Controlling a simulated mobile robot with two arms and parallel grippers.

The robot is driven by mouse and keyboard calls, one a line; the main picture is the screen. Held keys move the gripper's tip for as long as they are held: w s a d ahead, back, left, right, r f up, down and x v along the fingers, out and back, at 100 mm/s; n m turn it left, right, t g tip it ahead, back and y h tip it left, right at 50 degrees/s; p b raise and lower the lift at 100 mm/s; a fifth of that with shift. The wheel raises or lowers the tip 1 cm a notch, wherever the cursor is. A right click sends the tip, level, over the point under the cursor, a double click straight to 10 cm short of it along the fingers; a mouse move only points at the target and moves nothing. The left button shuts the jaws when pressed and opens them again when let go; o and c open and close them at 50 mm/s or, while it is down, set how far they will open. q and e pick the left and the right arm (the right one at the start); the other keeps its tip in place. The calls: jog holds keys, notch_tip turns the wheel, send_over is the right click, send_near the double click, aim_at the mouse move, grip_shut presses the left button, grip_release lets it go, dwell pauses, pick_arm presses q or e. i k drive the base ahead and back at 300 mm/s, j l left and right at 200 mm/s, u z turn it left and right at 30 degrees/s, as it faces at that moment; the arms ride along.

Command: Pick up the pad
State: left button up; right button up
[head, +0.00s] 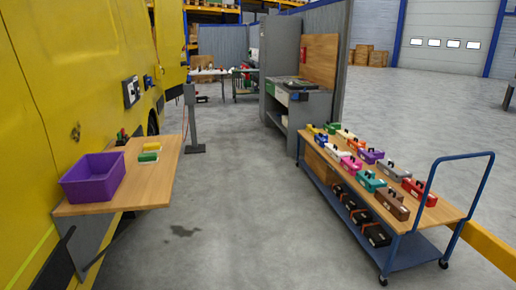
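A wooden shelf (150,192) is fixed to the side of the yellow vehicle at the left. Near its far right edge lies a small flat green pad-like piece (148,156), with a yellow and whitish piece (152,147) just behind it. They are too small to tell which is the pad, or whether they touch. A purple open bin (92,188) stands at the near left of the shelf. Neither of my grippers is in view.
Small dark, red and green items (122,138) stand at the shelf's back. A blue trolley (398,245) at the right carries several coloured boxes, with black cases below. A grey post (191,115) stands behind the shelf. The floor between shelf and trolley is clear.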

aim_at(153, 147)
jog(key=i+u, duration=0.15)
jog(key=i, duration=0.3)
jog(key=i+l+u, duration=0.15)
jog(key=i, duration=0.3)
jog(key=i+l+u, duration=0.15)
jog(key=i, duration=0.3)
jog(key=i+l+u, duration=0.2)
jog(key=i, duration=0.25)
